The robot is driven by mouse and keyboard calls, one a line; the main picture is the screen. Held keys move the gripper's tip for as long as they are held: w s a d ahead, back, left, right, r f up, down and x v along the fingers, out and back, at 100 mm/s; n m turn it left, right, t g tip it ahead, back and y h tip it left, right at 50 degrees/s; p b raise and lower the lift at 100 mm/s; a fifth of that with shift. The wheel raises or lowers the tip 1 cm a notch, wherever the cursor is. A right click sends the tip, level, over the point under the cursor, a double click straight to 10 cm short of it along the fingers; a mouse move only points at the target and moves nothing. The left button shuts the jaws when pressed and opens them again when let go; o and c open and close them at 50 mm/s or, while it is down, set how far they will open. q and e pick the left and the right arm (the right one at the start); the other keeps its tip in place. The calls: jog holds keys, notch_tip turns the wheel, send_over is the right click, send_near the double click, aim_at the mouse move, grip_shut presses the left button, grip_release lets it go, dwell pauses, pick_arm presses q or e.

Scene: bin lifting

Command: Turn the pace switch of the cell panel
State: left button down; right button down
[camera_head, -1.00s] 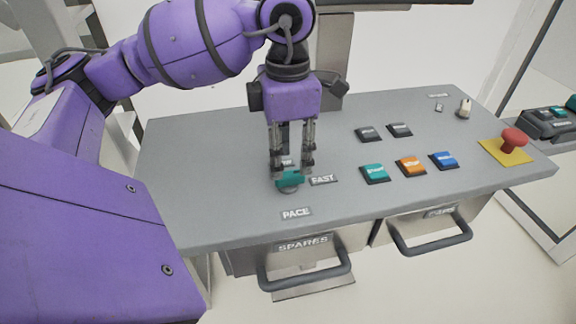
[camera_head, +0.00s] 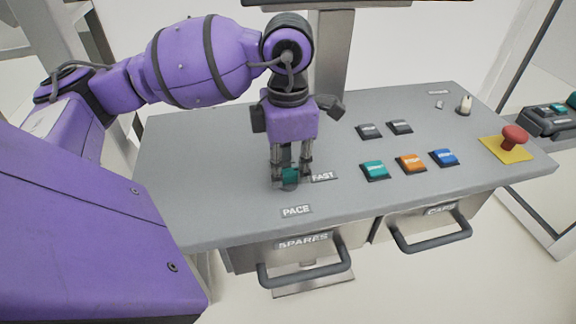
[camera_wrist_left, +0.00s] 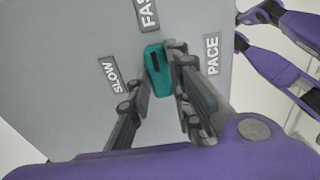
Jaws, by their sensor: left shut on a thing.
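The pace switch is a teal knob (camera_head: 290,176) on the grey panel (camera_head: 220,200), behind the PACE label (camera_head: 296,210). My left gripper (camera_head: 291,178) points down over it, shut on the knob. In the left wrist view the knob (camera_wrist_left: 158,72), with a black mark on top, sits between the two fingers (camera_wrist_left: 159,82). Its upper end there lies near the FAST label (camera_wrist_left: 147,14). The SLOW label (camera_wrist_left: 110,76) is to its left and the PACE label (camera_wrist_left: 212,54) to its right. The fingers partly hide the knob in the head view. My right gripper is not in view.
Teal (camera_head: 375,170), orange (camera_head: 411,163) and blue (camera_head: 444,157) buttons lie to the right, with two dark buttons behind them. A red mushroom button (camera_head: 515,136) on a yellow plate stands at the far right. Drawers with handles (camera_head: 305,275) are below the panel's front edge.

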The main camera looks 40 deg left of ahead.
pick_arm(q)
jog(key=shift+n, duration=0.6)
jog(key=n, duration=0.8)
jog(key=shift+n+p, duration=0.35)
jog(key=shift+n, duration=0.05)
jog(key=n, duration=0.3)
jog(key=shift+r+n+p, duration=0.1)
jog(key=shift+n+p, duration=0.2)
jog(key=shift+p, duration=0.05)
jog(key=n, duration=0.2)
jog(key=shift+n+p, duration=0.35)
jog(key=shift+n, duration=0.85)
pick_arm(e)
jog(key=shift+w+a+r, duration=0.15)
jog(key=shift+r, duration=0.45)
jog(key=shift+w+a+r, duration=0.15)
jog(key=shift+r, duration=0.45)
